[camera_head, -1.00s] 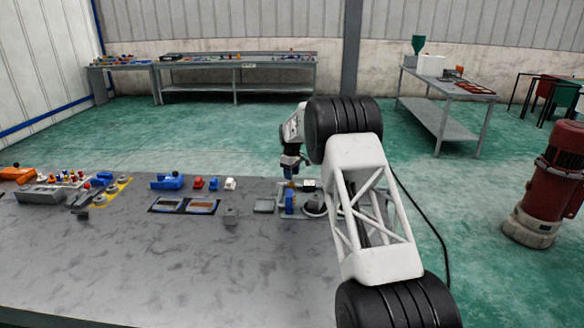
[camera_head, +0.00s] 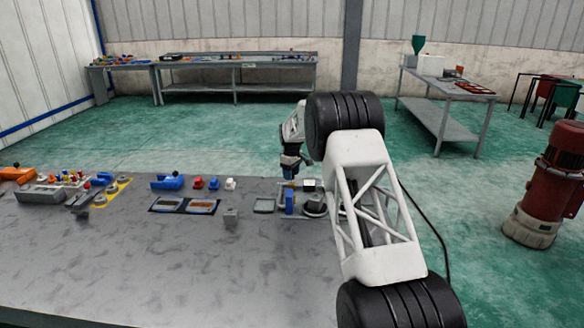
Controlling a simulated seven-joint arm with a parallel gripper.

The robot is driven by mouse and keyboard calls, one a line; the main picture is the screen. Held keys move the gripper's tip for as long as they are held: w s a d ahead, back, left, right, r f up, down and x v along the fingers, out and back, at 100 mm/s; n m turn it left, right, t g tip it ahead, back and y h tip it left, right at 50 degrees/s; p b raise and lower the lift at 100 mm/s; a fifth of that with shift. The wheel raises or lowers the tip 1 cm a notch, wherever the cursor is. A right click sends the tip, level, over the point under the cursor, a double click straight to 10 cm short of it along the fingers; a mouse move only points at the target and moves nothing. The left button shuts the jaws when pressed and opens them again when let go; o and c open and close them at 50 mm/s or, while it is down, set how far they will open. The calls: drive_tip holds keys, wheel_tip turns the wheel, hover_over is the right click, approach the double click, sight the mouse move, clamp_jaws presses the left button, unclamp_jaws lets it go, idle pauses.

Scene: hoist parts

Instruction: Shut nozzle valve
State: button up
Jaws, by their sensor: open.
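My gripper (camera_head: 289,176) points down over the back right part of the grey table, with its jaws open. A small upright blue part (camera_head: 289,201) stands on the table just below it. Small grey and dark parts sit close around that blue part, including a round dark part (camera_head: 315,208) on its right. I cannot make out which of these is the nozzle valve or how its handle stands. At this size I cannot tell whether my fingertips touch anything. My own arm hides what lies further right.
The table (camera_head: 180,265) is bare in front. To the left stand a small grey block (camera_head: 231,216), two dark-framed trays (camera_head: 203,206), small red and white pieces (camera_head: 230,184), a blue part (camera_head: 168,182) and a yellow plate (camera_head: 112,192). A red machine (camera_head: 553,175) stands on the floor at right.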

drive_tip(key=shift+w+r, duration=0.15)
drive_tip(key=shift+r, duration=3.5)
